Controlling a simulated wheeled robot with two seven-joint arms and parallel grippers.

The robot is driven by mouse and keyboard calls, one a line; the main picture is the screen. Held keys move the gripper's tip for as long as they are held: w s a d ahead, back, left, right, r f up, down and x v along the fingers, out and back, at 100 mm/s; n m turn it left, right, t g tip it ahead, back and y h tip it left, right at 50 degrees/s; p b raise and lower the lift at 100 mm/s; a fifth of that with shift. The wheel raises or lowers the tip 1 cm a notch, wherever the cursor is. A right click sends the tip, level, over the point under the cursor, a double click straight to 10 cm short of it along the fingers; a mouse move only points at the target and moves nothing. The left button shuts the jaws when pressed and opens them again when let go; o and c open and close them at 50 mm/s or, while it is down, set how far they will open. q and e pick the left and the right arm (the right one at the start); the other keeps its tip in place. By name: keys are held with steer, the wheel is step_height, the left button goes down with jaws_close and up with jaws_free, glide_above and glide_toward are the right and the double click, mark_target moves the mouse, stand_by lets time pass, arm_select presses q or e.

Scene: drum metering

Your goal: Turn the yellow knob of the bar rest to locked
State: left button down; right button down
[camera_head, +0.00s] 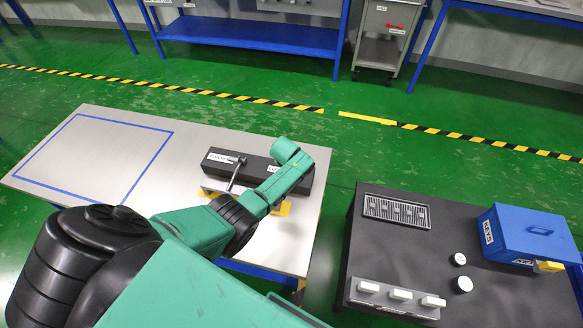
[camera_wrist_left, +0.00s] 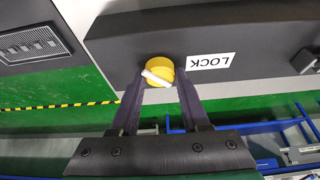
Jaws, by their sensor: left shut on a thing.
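The bar rest (camera_head: 240,165) is a long dark block on the light table, partly hidden behind my left arm in the head view. Its dark face (camera_wrist_left: 110,40) fills the top of the left wrist view. The round yellow knob (camera_wrist_left: 160,65) sits on that face and has a white bar lying slantwise across it. A white LOCK label (camera_wrist_left: 210,61) is beside the knob, upside down in this view. My left gripper (camera_wrist_left: 160,78) is shut on the knob, one finger on each side. My arm hides the knob in the head view. My right gripper is not seen.
A dark bench (camera_head: 400,250) at right holds a grille, white blocks, round knobs and a blue box (camera_head: 530,235).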

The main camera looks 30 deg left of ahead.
arm_select(q)
steer(key=shift+d+f+n+y, duration=0.1)
steer(key=shift+n+y, duration=0.2)
steer(key=shift+n, duration=0.6)
steer(key=n+y+b, duration=0.1)
steer(key=n+b, duration=0.1)
steer(key=shift+w+n+g, duration=0.1)
steer(key=shift+n+g, duration=0.3)
steer(key=n+b, duration=0.2)
steer(key=n, duration=0.1)
steer(key=shift+d+g+y, duration=0.1)
steer(key=shift+g+y, duration=0.3)
steer(key=shift+w+n+g+b, duration=0.1)
steer(key=shift+n+g+b, duration=0.2)
steer(key=shift+n+b, duration=0.4)
steer(key=shift+c, duration=1.9)
jaws_free()
steer(key=shift+r, duration=0.2)
